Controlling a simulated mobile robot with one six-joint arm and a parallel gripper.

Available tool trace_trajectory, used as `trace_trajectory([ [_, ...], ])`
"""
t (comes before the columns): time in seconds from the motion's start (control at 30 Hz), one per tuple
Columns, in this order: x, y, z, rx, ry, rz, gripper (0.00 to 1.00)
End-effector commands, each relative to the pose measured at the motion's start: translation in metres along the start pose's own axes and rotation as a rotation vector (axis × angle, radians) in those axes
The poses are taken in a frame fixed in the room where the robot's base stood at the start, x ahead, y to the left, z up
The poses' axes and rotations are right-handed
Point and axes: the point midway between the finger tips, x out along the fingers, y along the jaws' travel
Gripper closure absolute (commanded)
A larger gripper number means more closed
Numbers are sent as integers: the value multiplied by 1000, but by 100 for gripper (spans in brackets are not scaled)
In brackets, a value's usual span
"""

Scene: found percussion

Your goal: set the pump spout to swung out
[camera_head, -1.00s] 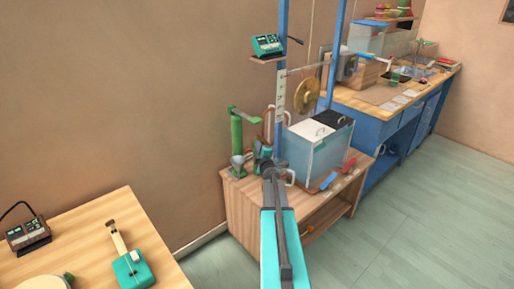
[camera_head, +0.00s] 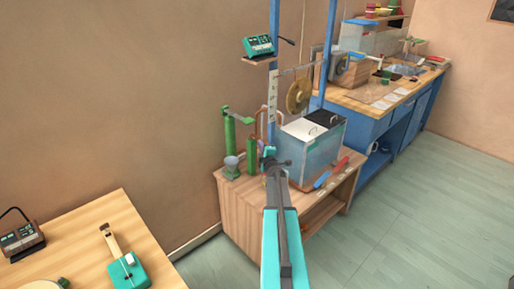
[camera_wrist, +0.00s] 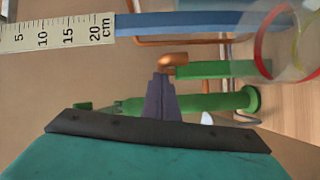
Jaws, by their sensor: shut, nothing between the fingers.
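The green pump (camera_head: 229,133) stands upright at the back left of the wooden cabinet. A light green arm, which looks like its spout (camera_head: 240,114), reaches to the right from its top. A shorter green cylinder (camera_head: 252,156) stands beside it, near a copper pipe (camera_head: 262,117). My gripper (camera_head: 267,154) is in front and to the right of the pump. In the wrist view, which is turned sideways, my shut fingers (camera_wrist: 160,82) overlap the long green pump body (camera_wrist: 215,102). I cannot tell whether they touch it. They hold nothing.
A grey cup (camera_head: 231,167) stands in front of the pump. A gong (camera_head: 299,95) hangs above from the blue frame (camera_head: 274,40). A ruler (camera_wrist: 60,33) shows in the wrist view.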

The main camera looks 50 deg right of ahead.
Motion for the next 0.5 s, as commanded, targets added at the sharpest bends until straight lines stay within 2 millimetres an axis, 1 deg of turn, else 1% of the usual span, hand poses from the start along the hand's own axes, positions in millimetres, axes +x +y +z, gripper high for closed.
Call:
trace_trajectory([
  [0.03,2,1,7,0,-1,1,100],
  [0.13,4,3,14,1,-1,1,100],
  [0.5,4,5,20,3,-10,1,100],
])
